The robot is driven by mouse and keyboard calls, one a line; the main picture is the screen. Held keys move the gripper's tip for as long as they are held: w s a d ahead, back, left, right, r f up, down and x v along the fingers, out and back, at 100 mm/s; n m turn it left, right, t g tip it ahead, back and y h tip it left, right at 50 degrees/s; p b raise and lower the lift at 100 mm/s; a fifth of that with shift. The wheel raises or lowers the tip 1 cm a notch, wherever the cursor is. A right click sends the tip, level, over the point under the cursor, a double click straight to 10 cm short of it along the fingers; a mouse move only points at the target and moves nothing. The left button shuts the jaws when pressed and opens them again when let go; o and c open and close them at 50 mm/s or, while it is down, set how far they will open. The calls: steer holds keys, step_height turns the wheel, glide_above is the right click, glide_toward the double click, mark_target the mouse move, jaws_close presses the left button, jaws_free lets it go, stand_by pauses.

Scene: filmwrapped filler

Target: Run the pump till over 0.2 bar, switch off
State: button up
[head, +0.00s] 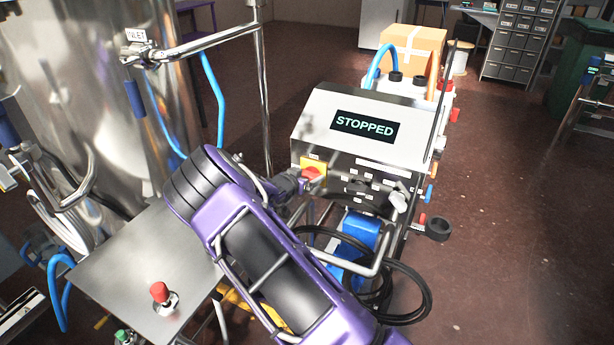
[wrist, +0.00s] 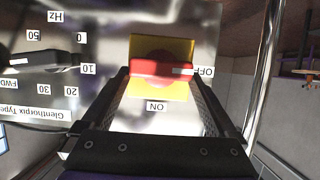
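The steel pump control box (head: 350,125) stands ahead of me, and its display (head: 364,126) reads STOPPED. A red rotary switch on a yellow plate (head: 314,168) sits on the box's front at left. In the wrist view the red handle (wrist: 160,69) lies crosswise, one end toward the OFF label (wrist: 208,71); the ON label (wrist: 157,106) is below. My gripper (head: 299,180) is at the switch. In the wrist view its fingers (wrist: 162,78) are apart, on either side of the handle; contact cannot be told. A blue pump part (head: 360,232) shows under the box. No pressure reading is legible.
A steel tank (head: 75,70) with pipes and blue hoses stands at left. Black hose coils (head: 420,290) hang below the box. A cardboard box (head: 412,48) is behind.

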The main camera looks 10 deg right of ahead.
steer(key=c, duration=0.8)
steer(key=shift+b, duration=0.3)
